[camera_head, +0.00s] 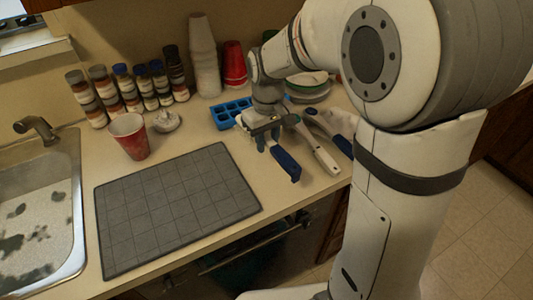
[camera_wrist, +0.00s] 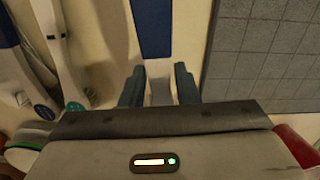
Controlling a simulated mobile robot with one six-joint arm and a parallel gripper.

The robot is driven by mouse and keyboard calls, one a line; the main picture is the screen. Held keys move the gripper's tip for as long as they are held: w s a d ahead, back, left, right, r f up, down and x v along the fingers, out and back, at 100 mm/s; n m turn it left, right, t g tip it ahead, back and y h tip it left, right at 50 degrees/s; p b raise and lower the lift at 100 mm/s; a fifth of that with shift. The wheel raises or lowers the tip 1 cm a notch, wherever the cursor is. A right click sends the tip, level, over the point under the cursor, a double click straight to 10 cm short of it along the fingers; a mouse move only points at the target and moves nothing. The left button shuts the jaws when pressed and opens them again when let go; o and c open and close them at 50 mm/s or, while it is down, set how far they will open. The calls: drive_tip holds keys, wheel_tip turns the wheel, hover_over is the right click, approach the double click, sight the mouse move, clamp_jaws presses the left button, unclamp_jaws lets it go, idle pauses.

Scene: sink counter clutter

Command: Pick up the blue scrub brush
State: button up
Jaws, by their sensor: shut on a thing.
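The blue scrub brush has a dark blue handle (camera_head: 284,163) pointing toward the counter's front edge. My gripper (camera_head: 267,143) is over the counter, shut on the brush near the inner end of that handle. In the wrist view, the blue handle (camera_wrist: 152,28) runs to the top edge, and its pale neck lies between the two fingers of my gripper (camera_wrist: 159,75). The brush head is hidden behind my gripper in the wrist view. I cannot tell whether the brush touches the counter.
A white-handled utensil (camera_head: 325,157) and another with a blue end (camera_head: 343,145) lie close on the right. A grey mat (camera_head: 175,205) lies left, a blue tray (camera_head: 231,112) behind. A red cup (camera_head: 130,140), bottles, stacked cups and plates (camera_head: 308,82) stand farther back.

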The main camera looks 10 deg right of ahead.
sight(267, 139)
wheel_tip(267, 139, up, 21)
drive_tip(key=shift+r, duration=0.1)
drive_tip(key=o, duration=0.3)
drive_tip(key=shift+c, duration=1)
